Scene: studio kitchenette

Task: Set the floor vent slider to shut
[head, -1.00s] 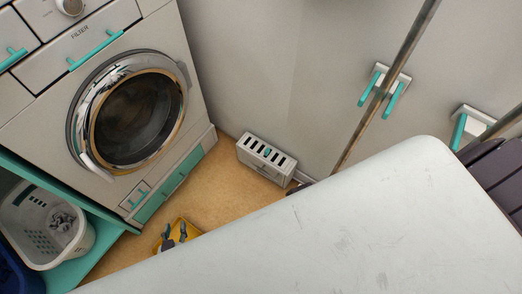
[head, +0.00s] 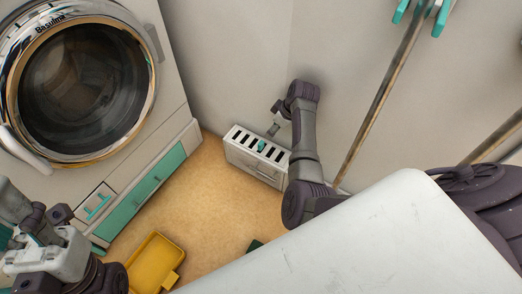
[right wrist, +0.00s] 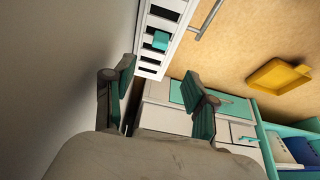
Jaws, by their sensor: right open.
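The floor vent (head: 240,157) is a white box with dark slots, standing on the floor against the wall. Its teal slider (head: 261,146) sits near the middle of the slotted top. My right gripper (head: 276,124) is above and just behind the vent, apart from the slider. In the right wrist view the right gripper (right wrist: 160,72) is open and empty, with the vent (right wrist: 147,62) and slider (right wrist: 160,41) beyond its fingertips. My left gripper (head: 40,245) is at the lower left of the head view, far from the vent; its jaws are not clear.
A washing machine (head: 165,125) stands to the left. A yellow tray (head: 155,262) lies on the floor in front. A white rounded surface (head: 370,240) fills the lower right, and a metal pole (head: 382,95) rises right of the vent. The floor left of the vent is clear.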

